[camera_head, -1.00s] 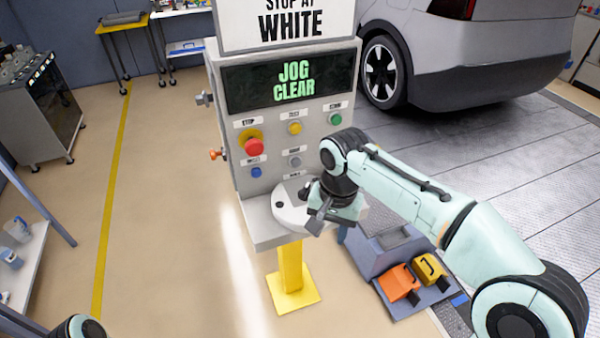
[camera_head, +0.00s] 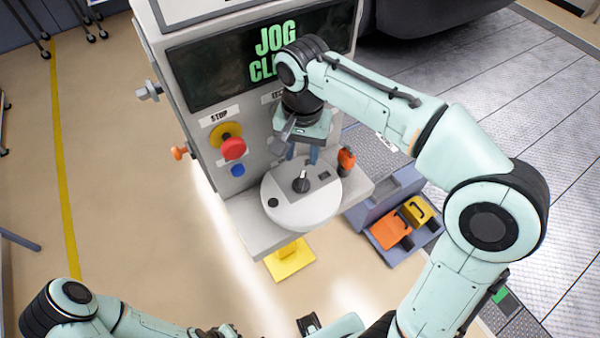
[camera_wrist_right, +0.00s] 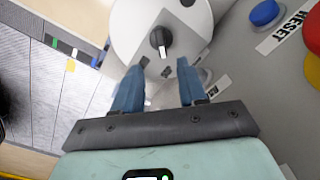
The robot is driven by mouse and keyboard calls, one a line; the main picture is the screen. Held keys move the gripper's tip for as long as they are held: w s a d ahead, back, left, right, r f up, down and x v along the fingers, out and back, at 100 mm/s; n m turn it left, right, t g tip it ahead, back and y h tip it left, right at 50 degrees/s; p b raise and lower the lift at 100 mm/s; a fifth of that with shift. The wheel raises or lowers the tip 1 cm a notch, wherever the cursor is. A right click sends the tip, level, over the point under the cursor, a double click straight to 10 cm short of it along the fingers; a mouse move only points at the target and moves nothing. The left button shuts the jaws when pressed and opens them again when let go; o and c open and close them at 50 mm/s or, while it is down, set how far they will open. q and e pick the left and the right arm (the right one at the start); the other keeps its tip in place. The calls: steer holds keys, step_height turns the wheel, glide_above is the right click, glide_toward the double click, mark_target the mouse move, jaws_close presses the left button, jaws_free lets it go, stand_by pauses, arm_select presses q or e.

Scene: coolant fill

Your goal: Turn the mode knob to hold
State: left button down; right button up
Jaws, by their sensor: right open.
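The mode knob (camera_head: 301,182) is a small black knob with a light pointer mark on a round white plate (camera_head: 290,212) on the console's shelf. It also shows in the right wrist view (camera_wrist_right: 160,38), just beyond the fingertips. My right gripper (camera_head: 302,154) is open, with blue fingers pointing down, behind and above the knob in the head view. In the right wrist view the open fingers (camera_wrist_right: 160,72) are apart and empty, with no visible contact with the knob. The knob's label is not readable. My left arm shows at the bottom left; its fingers are not visible.
The console screen (camera_head: 215,75) reads JOG and a partly hidden second word. A red stop button (camera_head: 233,148) and a blue button (camera_head: 238,170) sit on the panel. An orange item (camera_head: 346,160) stands at the shelf's right. A tray (camera_head: 425,233) holds orange and yellow items.

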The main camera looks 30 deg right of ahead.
mark_target(301, 179)
arm_select(q)
steer(key=shift+s+f+b, duration=0.25)
steer(key=shift+f+b, duration=0.1)
steer(key=shift+f, duration=0.2)
steer(key=shift+s+f+b, duration=0.2)
steer(key=shift+f+b, duration=0.15)
steer(key=shift+f, duration=0.15)
arm_select(e)
step_height(301, 179, down, 10)
steer(key=shift+w+r, duration=0.15)
jaws_close()
